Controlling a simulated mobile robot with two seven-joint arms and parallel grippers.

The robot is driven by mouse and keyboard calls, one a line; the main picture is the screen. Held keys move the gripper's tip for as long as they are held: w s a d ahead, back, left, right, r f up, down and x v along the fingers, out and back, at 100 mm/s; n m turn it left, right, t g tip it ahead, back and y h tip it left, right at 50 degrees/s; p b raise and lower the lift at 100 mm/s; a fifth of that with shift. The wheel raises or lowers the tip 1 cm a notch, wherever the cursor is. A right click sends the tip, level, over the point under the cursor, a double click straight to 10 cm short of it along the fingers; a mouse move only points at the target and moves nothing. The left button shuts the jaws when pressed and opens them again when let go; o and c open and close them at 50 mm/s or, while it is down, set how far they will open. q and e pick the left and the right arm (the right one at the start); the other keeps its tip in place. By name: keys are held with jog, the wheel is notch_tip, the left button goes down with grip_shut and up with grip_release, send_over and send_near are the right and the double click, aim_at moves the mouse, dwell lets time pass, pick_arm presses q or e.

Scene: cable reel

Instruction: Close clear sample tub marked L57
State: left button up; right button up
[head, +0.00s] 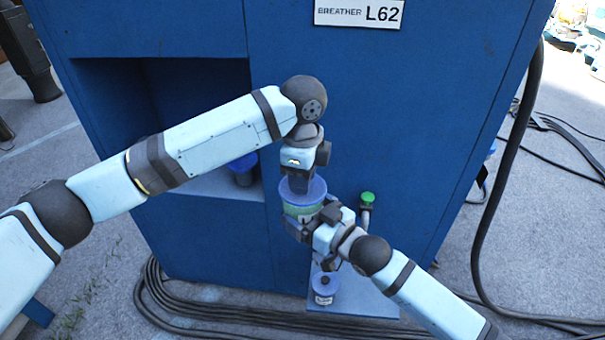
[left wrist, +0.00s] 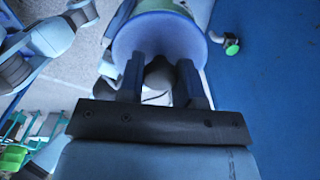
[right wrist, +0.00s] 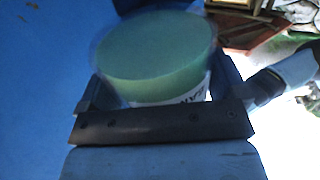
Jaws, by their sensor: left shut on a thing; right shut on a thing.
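A clear tub (head: 303,212) with green contents is held upright in front of the blue cabinet. My right gripper (head: 312,222) is shut around its side, and the tub also fills the right wrist view (right wrist: 155,60). Part of a white label shows there, but its mark is not readable. A blue lid (head: 303,193) is at the tub's top. My left gripper (head: 300,182) comes from above and is shut on the lid, its fingers around a dark part at the middle in the left wrist view (left wrist: 160,80). I cannot tell whether the lid is fully seated.
Another small blue-lidded tub (head: 324,287) stands on the low blue ledge (head: 365,303). A blue container (head: 243,166) sits in the cabinet recess. A green-topped fitting (head: 367,198) sticks out to the right. Black hoses (head: 230,317) lie along the floor.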

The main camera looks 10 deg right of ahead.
pick_arm(q)
jog(key=shift+f, duration=0.25)
jog(key=o, duration=1)
jog(key=shift+r, duration=0.1)
notch_tip(320, 180, up, 12)
jog(key=shift+f, duration=0.2)
